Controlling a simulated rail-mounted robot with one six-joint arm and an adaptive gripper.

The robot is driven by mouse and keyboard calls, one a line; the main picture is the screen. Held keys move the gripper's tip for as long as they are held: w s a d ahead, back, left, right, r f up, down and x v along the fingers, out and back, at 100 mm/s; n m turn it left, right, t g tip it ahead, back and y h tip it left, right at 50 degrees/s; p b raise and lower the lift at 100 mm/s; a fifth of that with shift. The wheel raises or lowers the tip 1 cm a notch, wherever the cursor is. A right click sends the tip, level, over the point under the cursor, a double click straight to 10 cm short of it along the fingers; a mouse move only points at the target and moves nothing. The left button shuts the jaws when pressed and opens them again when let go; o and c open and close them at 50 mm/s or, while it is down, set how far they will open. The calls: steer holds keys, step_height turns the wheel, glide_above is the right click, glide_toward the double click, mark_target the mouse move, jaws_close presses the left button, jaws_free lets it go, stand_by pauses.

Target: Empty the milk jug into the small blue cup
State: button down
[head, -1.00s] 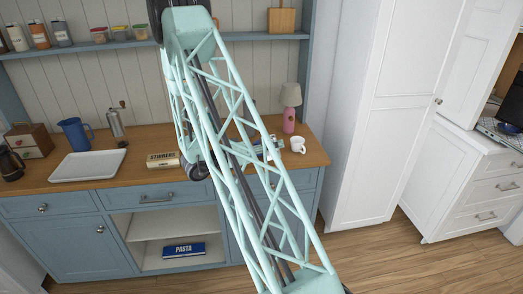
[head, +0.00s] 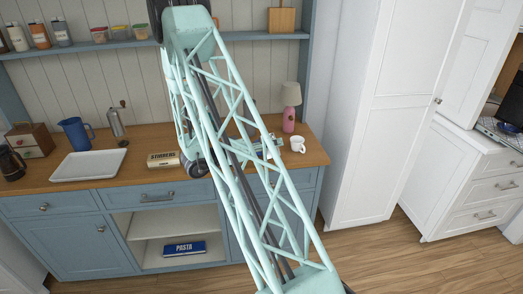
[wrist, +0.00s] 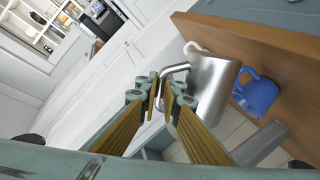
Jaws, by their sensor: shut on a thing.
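The milk jug (wrist: 212,88) is a steel jug with a loop handle, seen in the wrist view. My gripper (wrist: 162,98) is shut on its handle. The small blue cup (wrist: 258,95) shows just right of the jug in the wrist view, against the wooden counter. The jug's inside is hidden, so I cannot tell its contents. In the head view my arm covers most of the gripper, the jug and the blue cup, near the counter's right end.
A white mug (head: 298,145) stands right of my gripper on the wooden counter (head: 318,157), before a pink-based lamp (head: 289,120). A stirrers box (head: 163,160), white tray (head: 90,165), blue pitcher (head: 76,134) and grinder (head: 116,123) stand to the left.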

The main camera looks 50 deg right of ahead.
mark_target(271, 136)
steer(key=shift+w+d, duration=0.3)
steer(key=shift+w, duration=0.2)
stand_by(0.3)
steer(key=shift+w+r+p, duration=0.1)
steer(key=shift+p, duration=0.4)
steer(key=shift+w+d+r+n, duration=0.1)
steer(key=shift+r+n, duration=0.05)
steer(key=shift+n, duration=0.15)
steer(key=shift+r+p, duration=0.1)
steer(key=shift+p, duration=0.35)
steer(key=shift+w+d+r+n+p, duration=0.1)
steer(key=shift+w+r+n+p, duration=0.05)
steer(key=shift+n+p, duration=0.15)
steer(key=shift+w+d+n+p, duration=0.25)
steer(key=shift+w+n+p, duration=0.15)
steer(key=shift+n+p, duration=0.35)
stand_by(0.7)
steer(key=shift+w+r+g+y+p, duration=0.1)
steer(key=shift+r+g+y+p, duration=0.1)
steer(key=shift+g+y+p, duration=0.15)
stand_by(0.4)
